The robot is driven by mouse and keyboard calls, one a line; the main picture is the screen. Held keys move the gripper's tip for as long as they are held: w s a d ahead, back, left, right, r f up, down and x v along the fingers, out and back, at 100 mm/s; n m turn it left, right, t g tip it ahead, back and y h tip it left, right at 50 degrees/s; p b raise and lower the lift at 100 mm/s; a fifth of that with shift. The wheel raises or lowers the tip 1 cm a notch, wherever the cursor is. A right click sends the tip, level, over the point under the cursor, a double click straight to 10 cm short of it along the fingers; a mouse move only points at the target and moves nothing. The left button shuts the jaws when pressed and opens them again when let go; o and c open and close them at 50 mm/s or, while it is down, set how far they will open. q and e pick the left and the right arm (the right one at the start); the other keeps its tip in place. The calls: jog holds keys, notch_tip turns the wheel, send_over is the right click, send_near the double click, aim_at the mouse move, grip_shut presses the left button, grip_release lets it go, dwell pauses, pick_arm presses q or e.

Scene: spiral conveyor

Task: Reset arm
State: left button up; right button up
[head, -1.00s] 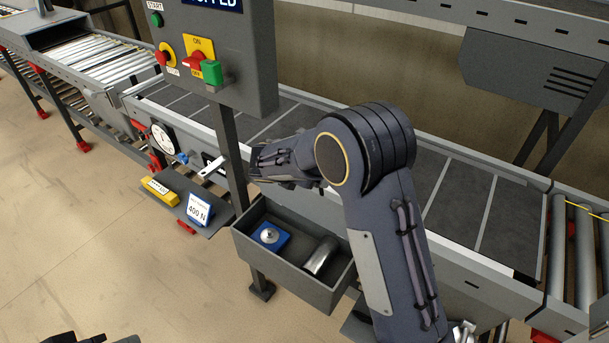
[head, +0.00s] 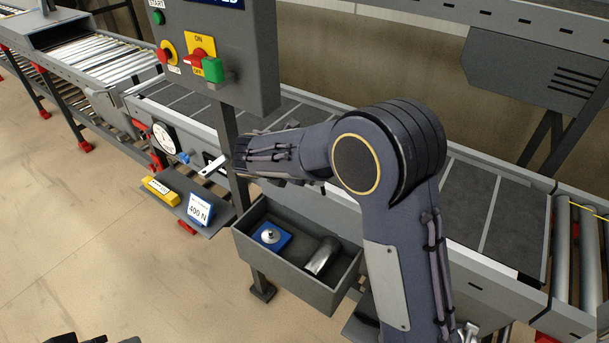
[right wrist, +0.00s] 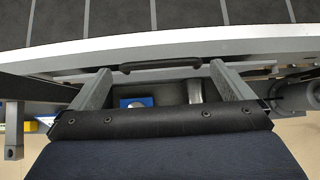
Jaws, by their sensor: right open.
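My right arm (head: 405,240) rises from the lower right in the head view. Its far part bends left in front of the conveyor, above the grey bin. My right gripper (right wrist: 160,68) is open in the right wrist view. Its two fingers are spread wide with nothing held between them. In that view the bin with a blue block (right wrist: 136,102) and a metal cylinder (right wrist: 195,90) shows beyond the gripper. Dark parts at the bottom left edge of the head view may be my left gripper; too little shows to tell its state.
The grey bin (head: 300,285) holds a blue block (head: 271,236) and a metal cylinder (head: 321,256). A control box (head: 235,60) on a post stands close to my right arm. A shelf holds a 400 N sign (head: 199,210) and a yellow block (head: 160,190). The conveyor belt (head: 470,205) is empty.

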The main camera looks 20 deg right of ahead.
jog(key=shift+v, duration=0.8)
jog(key=shift+d, duration=0.1)
jog(key=s+d+r+m+g+y, duration=0.1)
jog(key=s+d+m+y, duration=0.25)
jog(key=s+m, duration=0.45)
jog(key=s+d+r+m+g+y, duration=0.1)
jog(key=s+d+r+m+y, duration=0.15)
jog(key=s+d+m, duration=0.55)
jog(key=s+a+m+y, duration=0.1)
jog(key=s+a+m, duration=0.1)
jog(key=s, duration=0.3)
jog(key=s+a+m+t+y, duration=0.1)
jog(key=s+a+m+y, duration=0.1)
jog(key=s+m, duration=0.3)
jog(key=s+a+m+t+y, duration=0.1)
jog(key=s+a+m, duration=0.2)
jog(key=s, duration=0.3)
jog(key=shift+s+a+f+m+y, duration=0.2)
jog(key=shift+s+a+m+y, duration=0.15)
jog(key=shift+m, duration=0.35)
